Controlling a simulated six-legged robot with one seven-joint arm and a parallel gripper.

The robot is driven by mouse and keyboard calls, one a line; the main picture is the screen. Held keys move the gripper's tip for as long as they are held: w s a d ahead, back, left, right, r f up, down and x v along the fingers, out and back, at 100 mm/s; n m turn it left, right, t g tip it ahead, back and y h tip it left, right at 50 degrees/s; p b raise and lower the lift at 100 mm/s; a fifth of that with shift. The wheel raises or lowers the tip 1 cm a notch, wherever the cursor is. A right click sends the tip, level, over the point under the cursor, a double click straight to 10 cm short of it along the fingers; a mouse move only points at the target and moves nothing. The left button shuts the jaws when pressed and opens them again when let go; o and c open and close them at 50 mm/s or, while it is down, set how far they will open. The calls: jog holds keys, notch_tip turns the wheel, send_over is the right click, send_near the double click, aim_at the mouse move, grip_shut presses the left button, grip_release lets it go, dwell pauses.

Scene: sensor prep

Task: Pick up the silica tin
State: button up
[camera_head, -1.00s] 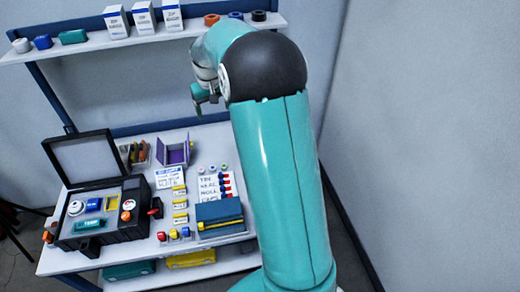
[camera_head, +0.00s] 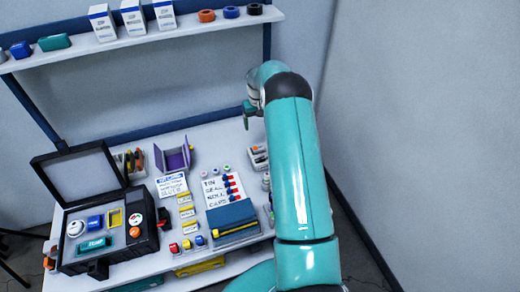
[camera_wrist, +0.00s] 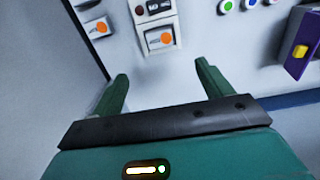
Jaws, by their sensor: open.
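No readable label marks the silica tin, so I cannot tell which thing it is. Small round white pieces with coloured centres (camera_head: 213,169) stand on the bench, and they also show in the wrist view (camera_wrist: 226,6). A white holder with an orange disc (camera_wrist: 158,38) lies beyond my fingertips in the wrist view, and a second orange-marked white piece (camera_wrist: 98,27) is left of it. The open black case (camera_head: 145,240) holds a round white piece (camera_head: 76,228) and a round orange-topped piece (camera_head: 134,232). My gripper (camera_wrist: 160,74) is open and empty, above the bench's back right.
A purple holder (camera_head: 171,160) stands behind the cards. A blue and yellow block (camera_head: 232,216) lies at the bench's front. An upper shelf (camera_head: 150,39) carries white boxes and coloured rolls. A bare wall (camera_head: 430,120) stands to the right.

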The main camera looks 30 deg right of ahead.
aim_at(258, 147)
notch_tip(258, 147, down, 14)
jog(key=shift+r, duration=0.1)
jog(key=c, duration=1.1)
